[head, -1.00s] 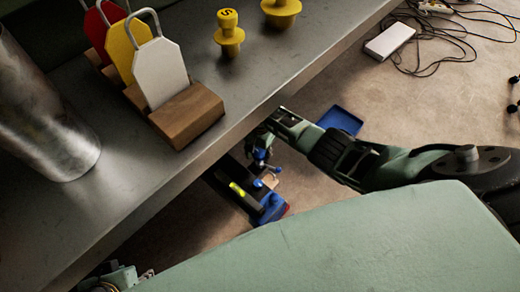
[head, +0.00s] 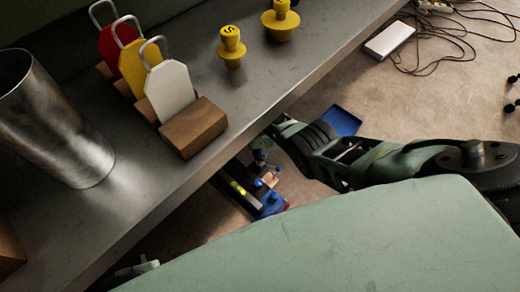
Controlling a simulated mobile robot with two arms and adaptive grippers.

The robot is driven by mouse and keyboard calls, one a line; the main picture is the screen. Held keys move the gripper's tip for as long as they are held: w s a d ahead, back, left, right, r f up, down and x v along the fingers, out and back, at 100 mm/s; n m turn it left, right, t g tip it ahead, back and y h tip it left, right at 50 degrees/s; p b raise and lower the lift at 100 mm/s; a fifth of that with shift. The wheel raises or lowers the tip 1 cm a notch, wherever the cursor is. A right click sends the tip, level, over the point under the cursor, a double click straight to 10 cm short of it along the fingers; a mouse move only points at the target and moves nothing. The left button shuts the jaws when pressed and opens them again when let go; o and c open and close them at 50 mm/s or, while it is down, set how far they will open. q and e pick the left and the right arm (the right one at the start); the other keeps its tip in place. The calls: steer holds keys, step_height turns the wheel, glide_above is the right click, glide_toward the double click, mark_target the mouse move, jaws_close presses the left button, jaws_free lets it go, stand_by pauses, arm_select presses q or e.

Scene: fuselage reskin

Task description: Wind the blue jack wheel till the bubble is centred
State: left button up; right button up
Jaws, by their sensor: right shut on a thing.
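The blue jack (head: 268,208) stands low beside the bench edge, partly hidden by the bench and by my green body. A vial with a bright yellow-green patch (head: 238,188) lies along its dark top; the bubble is too small to read. Small blue parts of the jack wheel (head: 275,169) show at its upper end. My right gripper (head: 261,157) reaches down there from the right and is shut at the wheel; its fingers are small and dark, and the exact grip is hidden. My left gripper is not clearly seen; only a small green piece shows at the bottom left.
The metal bench (head: 150,215) holds a steel cylinder (head: 60,125), red, yellow and white tags (head: 172,92) in wooden blocks, and yellow knobs (head: 231,45). A blue tray (head: 340,120), white box (head: 389,40) and cables (head: 445,45) lie on the floor.

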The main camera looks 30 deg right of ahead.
steer(key=shift+s+f+m, duration=0.2)
steer(key=shift+s+m, duration=0.25)
steer(key=shift+m, duration=0.05)
steer(key=o, duration=0.9)
steer(key=shift+a, duration=0.1)
steer(key=shift+o, duration=0.9)
steer(key=shift+w, duration=0.1)
steer(key=shift+w+r, duration=0.1)
steer(key=shift+r, duration=0.05)
steer(key=shift+w, duration=0.1)
steer(key=shift+w+r, duration=0.15)
steer(key=shift+r, duration=0.4)
step_height(320, 180, up, 11)
steer(key=shift+s, duration=0.2)
steer(key=shift+f, duration=0.1)
